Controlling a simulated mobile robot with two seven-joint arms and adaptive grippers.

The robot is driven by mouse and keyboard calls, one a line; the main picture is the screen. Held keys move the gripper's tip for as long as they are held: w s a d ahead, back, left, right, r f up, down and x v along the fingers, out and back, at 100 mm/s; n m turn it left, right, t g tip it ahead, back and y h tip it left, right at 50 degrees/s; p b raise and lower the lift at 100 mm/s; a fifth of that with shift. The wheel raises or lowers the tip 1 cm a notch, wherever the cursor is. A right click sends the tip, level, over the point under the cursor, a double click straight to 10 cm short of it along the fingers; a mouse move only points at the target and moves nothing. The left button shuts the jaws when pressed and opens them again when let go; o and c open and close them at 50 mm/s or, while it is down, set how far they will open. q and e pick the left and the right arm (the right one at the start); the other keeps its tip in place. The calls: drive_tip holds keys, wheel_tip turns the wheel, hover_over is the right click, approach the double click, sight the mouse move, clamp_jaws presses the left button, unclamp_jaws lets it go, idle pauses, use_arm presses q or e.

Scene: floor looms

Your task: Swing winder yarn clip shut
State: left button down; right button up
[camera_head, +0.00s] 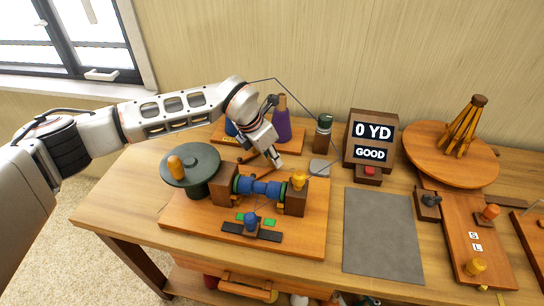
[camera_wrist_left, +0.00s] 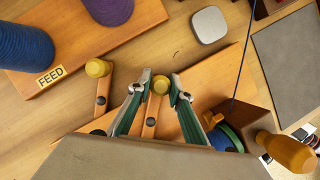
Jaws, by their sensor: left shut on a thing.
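The winder (camera_head: 300,240) stands on the table, with a blue spool (camera_head: 258,187) between two wooden blocks and a green disc (camera_head: 190,165) at its left. A wooden lever with a yellow knob (camera_wrist_left: 161,85), which looks like the yarn clip, shows in the left wrist view. My left gripper (camera_head: 276,162) is behind the spool; its fingers (camera_wrist_left: 159,88) are closed around the knob. A second lever with a yellow knob (camera_wrist_left: 98,68) lies to the left, apart from the fingers. The gripper hides most of the held lever in the head view. My right gripper is not in view.
Behind is the feed board with a purple cone (camera_head: 282,125) and a blue cone (camera_wrist_left: 22,48). A dark yarn line (camera_wrist_left: 243,50) runs down near the right block. A display (camera_head: 370,140) reads "0 YD GOOD". A grey mat (camera_head: 383,235) is bare.

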use_arm(q)
drive_tip(key=shift+w+a, duration=0.1)
use_arm(e)
drive_tip(key=shift+w+r, duration=0.25)
use_arm(q)
drive_tip(key=c, duration=1.8)
unclamp_jaws()
use_arm(e)
drive_tip(key=shift+d, duration=0.1)
use_arm(q)
drive_tip(key=v, duration=1.2)
